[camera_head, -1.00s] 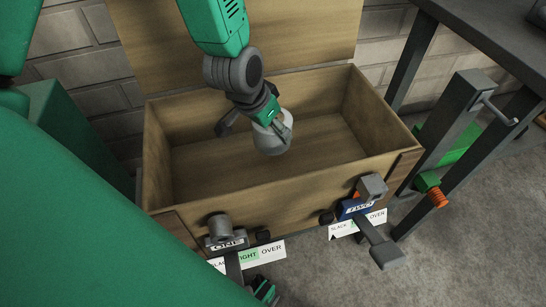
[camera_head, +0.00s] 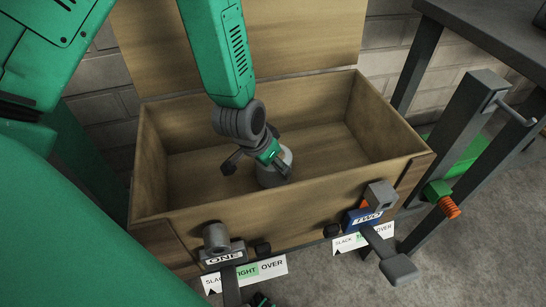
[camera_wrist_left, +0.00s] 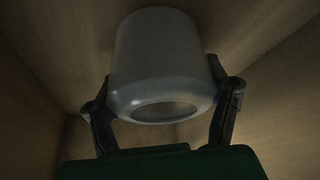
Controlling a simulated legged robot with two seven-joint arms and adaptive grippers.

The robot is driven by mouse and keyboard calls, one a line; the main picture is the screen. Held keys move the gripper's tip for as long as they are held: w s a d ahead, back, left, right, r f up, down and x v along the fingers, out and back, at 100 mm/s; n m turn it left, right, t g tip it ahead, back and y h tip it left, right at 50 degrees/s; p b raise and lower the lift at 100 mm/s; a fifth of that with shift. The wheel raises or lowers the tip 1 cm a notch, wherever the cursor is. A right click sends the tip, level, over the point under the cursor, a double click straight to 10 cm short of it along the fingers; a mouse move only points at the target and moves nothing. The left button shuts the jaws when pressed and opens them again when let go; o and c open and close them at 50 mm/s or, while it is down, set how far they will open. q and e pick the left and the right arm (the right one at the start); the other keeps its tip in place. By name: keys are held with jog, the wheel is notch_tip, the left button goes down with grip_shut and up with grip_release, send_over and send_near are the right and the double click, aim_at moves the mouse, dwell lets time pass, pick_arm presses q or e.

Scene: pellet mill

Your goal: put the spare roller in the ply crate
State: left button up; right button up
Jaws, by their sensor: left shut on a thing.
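The spare roller (camera_head: 270,175), a pale grey rounded cylinder, is inside the open ply crate (camera_head: 315,196), near the middle. My left gripper (camera_head: 277,168) reaches down into the crate from above and is shut on the roller. In the left wrist view, the roller (camera_wrist_left: 163,62) sits between the two dark fingers (camera_wrist_left: 165,112), with the crate's wooden walls around it. The roller's lower part is partly hidden in the head view, and I cannot tell whether it touches the crate floor.
The crate's lid (camera_head: 290,35) stands open at the back. A dark table (camera_head: 490,30) and a grey post (camera_head: 465,125) stand at the right. The crate's right side is empty.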

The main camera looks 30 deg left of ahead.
pick_arm(q)
jog(key=shift+w+d+r, duration=0.1)
jog(key=shift+d, duration=0.15)
jog(key=o, duration=1.7)
jog(key=shift+o, duration=0.2)
jog(key=shift+a, duration=0.1)
jog(key=p+v, duration=0.4)
jog(key=v, duration=0.8)
